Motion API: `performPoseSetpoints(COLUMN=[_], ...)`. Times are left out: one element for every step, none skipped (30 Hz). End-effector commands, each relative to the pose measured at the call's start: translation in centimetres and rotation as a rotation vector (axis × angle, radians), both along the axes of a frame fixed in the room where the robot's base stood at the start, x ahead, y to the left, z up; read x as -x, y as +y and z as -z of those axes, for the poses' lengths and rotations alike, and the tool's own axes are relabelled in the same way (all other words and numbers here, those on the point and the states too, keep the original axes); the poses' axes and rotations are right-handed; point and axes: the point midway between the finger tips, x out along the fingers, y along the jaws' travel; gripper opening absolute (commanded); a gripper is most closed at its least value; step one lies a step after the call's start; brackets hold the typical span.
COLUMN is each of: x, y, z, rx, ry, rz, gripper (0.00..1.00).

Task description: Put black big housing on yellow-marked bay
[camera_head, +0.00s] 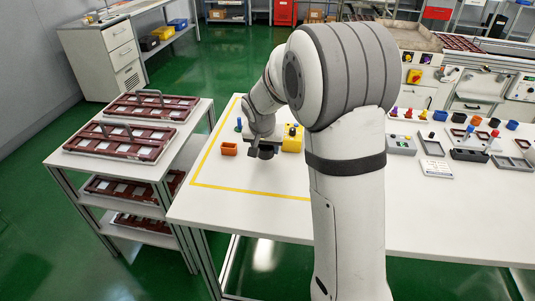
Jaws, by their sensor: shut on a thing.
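The yellow-marked bay (213,186) is the white left part of the table, outlined by yellow tape. My gripper (264,147) is over this bay, pointing down. It is shut on a black housing (266,154), which shows just below the fingers. My wrist and fingers hide part of it, and I cannot tell whether it touches the table. An orange housing (229,149) stands inside the bay to the left of my gripper. A yellow block (293,138) stands in the bay to the right of it.
A blue part (238,125) stands behind the orange housing. The bay's front strip is clear. Several coloured housings, a black tray (469,155) and grey fixtures (400,145) stand on the right of the table. A rack with red-brown trays (118,143) stands at the left.

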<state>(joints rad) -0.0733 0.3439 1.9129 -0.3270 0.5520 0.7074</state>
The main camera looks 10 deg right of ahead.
Motion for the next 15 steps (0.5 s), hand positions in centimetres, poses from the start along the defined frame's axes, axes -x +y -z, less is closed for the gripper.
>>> performPoseSetpoints(x=[0.1, 0.1, 0.1, 0.1, 0.1, 0.1, 0.1, 0.0, 0.0, 0.0, 0.0, 0.0, 0.0, 0.0, 0.0], y=[-0.1, -0.1, -0.2, -0.2, -0.2, -0.2, -0.2, -0.3, -0.3, -0.3, -0.3, -0.3, -0.3, -0.3, -0.3], z=[0.7, 1.1, 1.7, 2.2, 2.7, 3.1, 3.3, 3.3, 3.3, 3.3, 3.3, 3.3, 3.3, 3.3, 3.4], rx=[0.000, 0.000, 0.001, 0.001, 0.000, 0.000, 0.000, 0.000, 0.000, 0.000, 0.000, 0.000, 0.000, 0.000, 0.000], ry=[0.003, 0.003, 0.004, 0.005, 0.004, 0.003, 0.003, 0.002, 0.001, 0.000, 0.000, 0.000, 0.000, 0.000, 0.000], rz=[0.002, 0.002, 0.003, 0.003, 0.003, 0.004, 0.004, 0.004, 0.004, 0.004, 0.004, 0.005, 0.005, 0.005, 0.005], gripper=[0.27, 0.27, 0.27, 0.27, 0.27, 0.27, 0.27, 0.27, 0.27, 0.27, 0.27, 0.27, 0.27, 0.27, 0.27])
